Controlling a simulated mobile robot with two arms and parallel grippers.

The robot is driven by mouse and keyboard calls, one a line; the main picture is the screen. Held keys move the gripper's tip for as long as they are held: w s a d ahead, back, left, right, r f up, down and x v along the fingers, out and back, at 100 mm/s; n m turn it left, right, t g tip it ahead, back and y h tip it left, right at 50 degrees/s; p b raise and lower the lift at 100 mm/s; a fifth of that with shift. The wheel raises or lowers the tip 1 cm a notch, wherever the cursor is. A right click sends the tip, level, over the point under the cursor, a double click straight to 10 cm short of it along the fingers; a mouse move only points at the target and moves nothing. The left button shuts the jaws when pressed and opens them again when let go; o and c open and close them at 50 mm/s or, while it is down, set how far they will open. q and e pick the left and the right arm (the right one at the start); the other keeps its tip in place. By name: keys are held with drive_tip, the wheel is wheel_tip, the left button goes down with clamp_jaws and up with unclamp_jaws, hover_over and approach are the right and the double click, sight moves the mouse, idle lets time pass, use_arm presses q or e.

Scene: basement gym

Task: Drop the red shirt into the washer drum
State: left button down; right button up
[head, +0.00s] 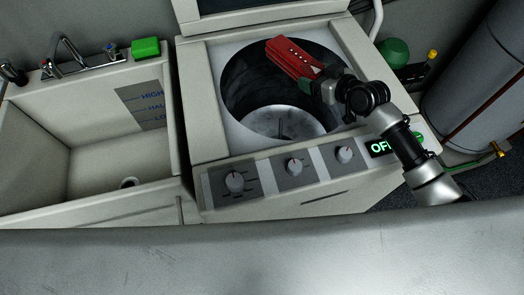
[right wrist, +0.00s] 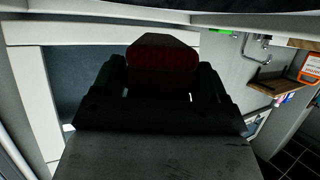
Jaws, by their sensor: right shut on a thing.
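The red shirt (head: 290,60) is a folded red bundle over the open mouth of the washer drum in the head view. My right gripper (head: 318,86) is shut on its near end, and the shirt reaches out to the upper left. The shirt also shows, dark red, between the fingers in the right wrist view (right wrist: 163,55). The washer drum (head: 245,90) is a dark round tub with a pale bottom. The washer (head: 203,110) is a white top-loader with its lid (head: 250,8) raised at the back. My left gripper is not in view.
A sink (head: 85,150) with a faucet (head: 70,55) stands left of the washer, a green block (head: 146,47) on its back edge. A grey tank (head: 480,80) stands at right.

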drive_tip(key=shift+r, duration=0.1)
drive_tip(key=o, duration=1)
drive_tip(key=p+v, duration=0.4)
drive_tip(key=v, duration=0.6)
drive_tip(key=shift+s+d+r+p, duration=0.1)
drive_tip(key=shift+s+d+p, duration=0.1)
drive_tip(key=shift+s+p, duration=0.15)
